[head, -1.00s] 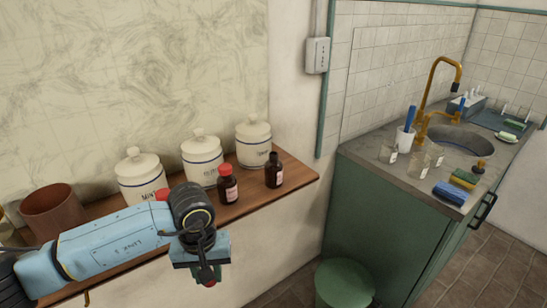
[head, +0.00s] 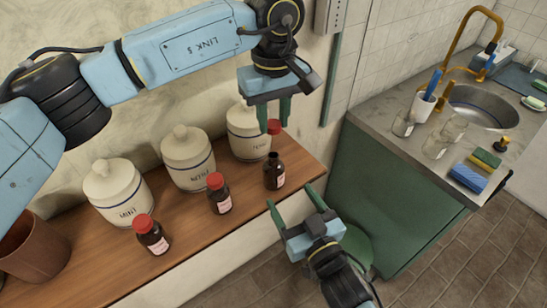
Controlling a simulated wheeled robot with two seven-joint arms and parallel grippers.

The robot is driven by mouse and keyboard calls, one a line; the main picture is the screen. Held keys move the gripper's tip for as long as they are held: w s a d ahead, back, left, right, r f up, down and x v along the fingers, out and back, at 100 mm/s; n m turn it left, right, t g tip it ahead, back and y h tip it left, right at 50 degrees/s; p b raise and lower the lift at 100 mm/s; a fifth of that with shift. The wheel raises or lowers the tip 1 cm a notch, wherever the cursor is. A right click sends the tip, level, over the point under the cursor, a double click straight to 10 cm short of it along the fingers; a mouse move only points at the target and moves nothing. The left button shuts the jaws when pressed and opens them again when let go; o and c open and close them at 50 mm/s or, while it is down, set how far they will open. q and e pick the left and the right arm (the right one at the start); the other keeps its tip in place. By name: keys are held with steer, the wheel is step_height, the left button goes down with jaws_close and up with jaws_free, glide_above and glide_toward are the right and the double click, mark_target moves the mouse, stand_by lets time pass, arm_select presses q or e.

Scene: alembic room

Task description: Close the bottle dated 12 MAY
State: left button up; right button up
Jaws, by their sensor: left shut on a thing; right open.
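An open brown bottle (head: 273,172) with a pale label stands upright on the right part of the wooden shelf, its dark mouth uncovered. My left gripper (head: 271,122) is shut on a red cap (head: 275,127) and holds it above that bottle, apart from its mouth. My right gripper (head: 290,196) is open and empty, just in front of and below the bottle, fingers pointing toward it. Two more brown bottles with red caps on stand to the left: the middle bottle (head: 220,195) and the left bottle (head: 152,236). The dates on the labels are too small to read.
Three white lidded jars, the left jar (head: 118,192), the middle jar (head: 188,160) and the right jar (head: 247,133), stand behind the bottles on the shelf (head: 110,270). A brown pot (head: 34,247) is at far left. A green cabinet with a sink (head: 482,104) stands right.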

arm_select(q)
steer(key=shift+s+r, duration=0.1)
steer(key=shift+s, duration=0.1)
arm_select(e)
steer(key=shift+s+r, duration=0.1)
steer(key=shift+s, duration=0.1)
steer(key=x, duration=1.2)
steer(key=shift+w, duration=0.1)
steer(key=shift+c, duration=0.4)
steer(key=c, duration=1.4)
arm_select(q)
glide_above(274, 155)
steer(key=shift+f, duration=2.55)
steer(key=shift+f, duration=0.85)
steer(key=shift+f, duration=0.6)
